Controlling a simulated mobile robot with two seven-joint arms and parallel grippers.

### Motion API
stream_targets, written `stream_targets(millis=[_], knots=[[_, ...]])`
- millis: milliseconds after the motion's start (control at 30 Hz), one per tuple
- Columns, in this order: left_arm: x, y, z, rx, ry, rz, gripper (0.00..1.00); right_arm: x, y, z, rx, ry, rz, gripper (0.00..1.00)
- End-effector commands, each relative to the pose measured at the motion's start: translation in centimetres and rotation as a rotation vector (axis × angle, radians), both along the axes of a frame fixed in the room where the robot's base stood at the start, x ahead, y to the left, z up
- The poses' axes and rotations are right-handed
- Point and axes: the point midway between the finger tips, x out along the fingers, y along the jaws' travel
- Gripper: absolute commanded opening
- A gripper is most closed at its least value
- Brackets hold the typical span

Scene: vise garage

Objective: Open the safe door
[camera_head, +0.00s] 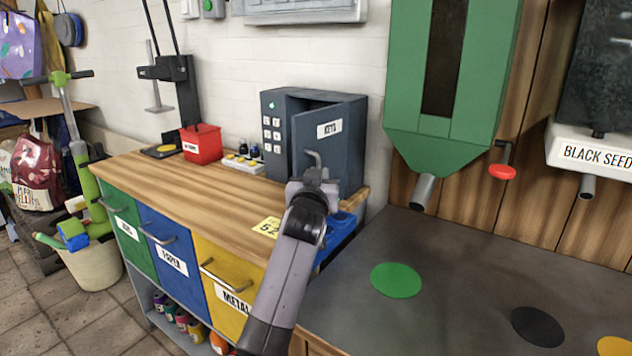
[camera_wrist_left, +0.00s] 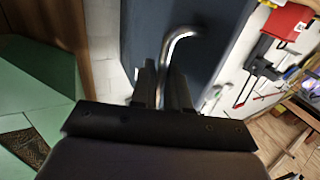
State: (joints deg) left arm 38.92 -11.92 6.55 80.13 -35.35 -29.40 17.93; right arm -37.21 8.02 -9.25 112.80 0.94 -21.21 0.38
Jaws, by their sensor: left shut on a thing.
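The grey safe (camera_head: 275,126) stands on the right part of the wooden workbench, with a keypad on its left front. Its door (camera_head: 345,150), labelled "KEYS", stands partly open, with a dark gap along its upper left. The bent metal handle (camera_head: 313,157) is on the door's left side. My left gripper (camera_head: 314,177) is at the handle, in front of the door. In the left wrist view the fingers (camera_wrist_left: 162,78) are shut on the handle (camera_wrist_left: 181,34), in front of the dark door panel (camera_wrist_left: 141,30). My right gripper is out of view.
A red box (camera_head: 201,145) and a white tray (camera_head: 242,164) with small bottles stand left of the safe. A blue bin (camera_head: 340,232) is beside the bench's right end. A green dispenser (camera_head: 400,100) hangs to the right, above a grey counter (camera_head: 450,270).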

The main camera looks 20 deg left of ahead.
Motion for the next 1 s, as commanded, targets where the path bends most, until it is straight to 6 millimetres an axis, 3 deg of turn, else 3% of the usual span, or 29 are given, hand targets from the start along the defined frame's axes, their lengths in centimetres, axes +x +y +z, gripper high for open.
stream_targets(millis=[533,567,600,1000], knots=[[0.17,0.00,0.21,0.004,-0.004,0.009,0.00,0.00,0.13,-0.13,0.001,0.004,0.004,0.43],[0.17,0.00,0.22,0.004,-0.004,0.009,0.18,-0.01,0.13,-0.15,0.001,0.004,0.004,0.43],[0.17,0.01,0.22,0.004,-0.004,0.009,0.31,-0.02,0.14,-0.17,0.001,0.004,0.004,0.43],[0.15,0.04,0.09,0.001,-0.002,0.009,0.31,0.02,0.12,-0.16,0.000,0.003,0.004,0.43]])
